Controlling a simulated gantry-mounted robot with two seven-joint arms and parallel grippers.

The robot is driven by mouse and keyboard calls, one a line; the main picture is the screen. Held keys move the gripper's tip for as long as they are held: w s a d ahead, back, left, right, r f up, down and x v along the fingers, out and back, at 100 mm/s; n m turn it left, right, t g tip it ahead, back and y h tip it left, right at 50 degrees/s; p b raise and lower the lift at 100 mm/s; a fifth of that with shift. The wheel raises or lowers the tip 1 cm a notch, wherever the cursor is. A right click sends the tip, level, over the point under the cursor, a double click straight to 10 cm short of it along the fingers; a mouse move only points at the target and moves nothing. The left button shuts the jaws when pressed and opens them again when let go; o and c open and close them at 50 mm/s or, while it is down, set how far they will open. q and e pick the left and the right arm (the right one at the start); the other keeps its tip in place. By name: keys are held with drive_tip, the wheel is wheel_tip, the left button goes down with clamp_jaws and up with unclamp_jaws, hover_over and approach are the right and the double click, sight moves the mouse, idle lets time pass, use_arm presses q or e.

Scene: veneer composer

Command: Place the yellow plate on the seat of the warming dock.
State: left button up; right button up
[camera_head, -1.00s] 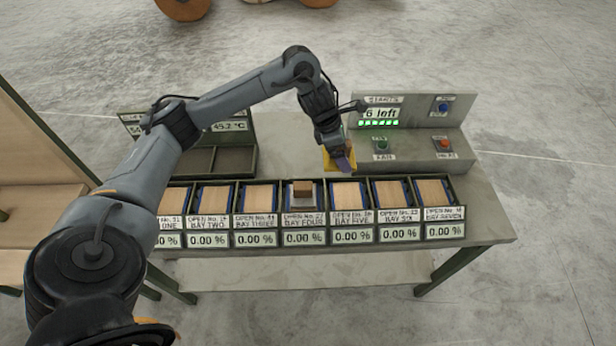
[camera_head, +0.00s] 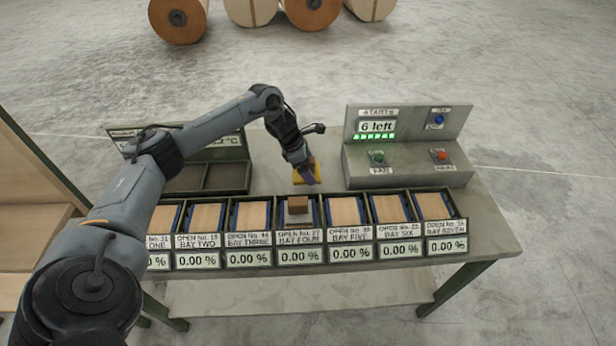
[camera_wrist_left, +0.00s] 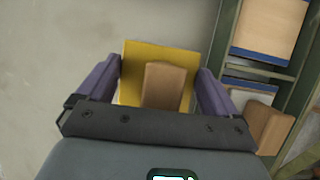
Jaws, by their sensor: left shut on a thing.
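My left gripper (camera_head: 308,176) is shut on the yellow plate (camera_head: 302,170), with the plate above the tabletop behind bays four and five. In the left wrist view, the purple fingertips (camera_wrist_left: 158,84) lie at both sides of the yellow plate (camera_wrist_left: 146,52). A brown block (camera_wrist_left: 168,86) shows over the middle of the plate. The unit that looks like the warming dock (camera_head: 240,178) stands at the back left, with a temperature display and two dark recesses. My left arm hides part of it, and I cannot tell which recess is the seat. My right gripper is not in view.
Several labelled bays with wooden sheets line the front; bay four (camera_head: 298,218) has a brown block (camera_head: 298,204) standing up in it. A grey console (camera_head: 358,166) with buttons and a "6 left" display stands at right. Bare tabletop (camera_head: 268,170) lies between dock and gripper.

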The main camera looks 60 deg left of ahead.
use_arm(q)
drive_tip(key=shift+a+f+b, duration=0.1)
drive_tip(key=shift+f+b, duration=0.3)
drive_tip(key=shift+f, duration=1.65)
drive_tip(key=o, duration=0.8)
drive_tip(key=shift+f, duration=0.1)
drive_tip(key=shift+s+a+r, duration=0.15)
drive_tip(key=shift+r, duration=0.35)
drive_tip(key=p+v, duration=0.2)
drive_tip(key=v, duration=0.9)
drive_tip(key=shift+r, duration=0.1)
